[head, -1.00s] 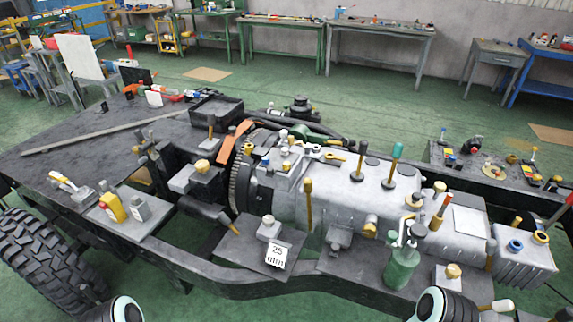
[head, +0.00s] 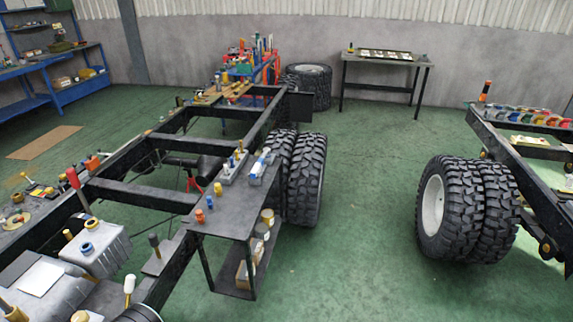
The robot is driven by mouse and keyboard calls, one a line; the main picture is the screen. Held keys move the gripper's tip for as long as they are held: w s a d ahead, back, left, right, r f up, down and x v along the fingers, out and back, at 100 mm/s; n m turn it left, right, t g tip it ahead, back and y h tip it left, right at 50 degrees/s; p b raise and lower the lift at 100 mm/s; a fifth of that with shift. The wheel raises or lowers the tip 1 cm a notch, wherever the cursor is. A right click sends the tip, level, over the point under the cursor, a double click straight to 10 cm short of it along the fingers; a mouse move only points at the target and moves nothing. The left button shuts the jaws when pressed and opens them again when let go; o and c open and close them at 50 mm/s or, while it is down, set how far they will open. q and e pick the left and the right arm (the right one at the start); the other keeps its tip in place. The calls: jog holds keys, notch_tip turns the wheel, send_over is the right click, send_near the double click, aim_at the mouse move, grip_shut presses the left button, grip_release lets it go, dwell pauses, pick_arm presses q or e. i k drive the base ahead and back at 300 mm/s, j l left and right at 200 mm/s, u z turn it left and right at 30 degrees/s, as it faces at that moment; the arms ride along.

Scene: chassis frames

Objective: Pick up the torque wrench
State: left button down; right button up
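I cannot pick out the torque wrench for certain among the small tools. Small tools and blocks (head: 238,160) sit on a dark side table (head: 228,218) attached beside the frame, too small to name. Neither gripper is in view. Only a rounded dark part of my own arm shows at the bottom edge, left of centre.
The black chassis frame (head: 135,195) runs from lower left to the back. Large tyres (head: 306,180) stand beside it. A second chassis with tyres (head: 468,210) is at the right. Green floor (head: 370,190) lies free between them. A grey table (head: 385,62) stands at the back wall.

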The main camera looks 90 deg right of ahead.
aim_at(256, 170)
jog(key=z, duration=2.95)
jog(key=i+l+u, duration=0.45)
jog(key=i+l, duration=1)
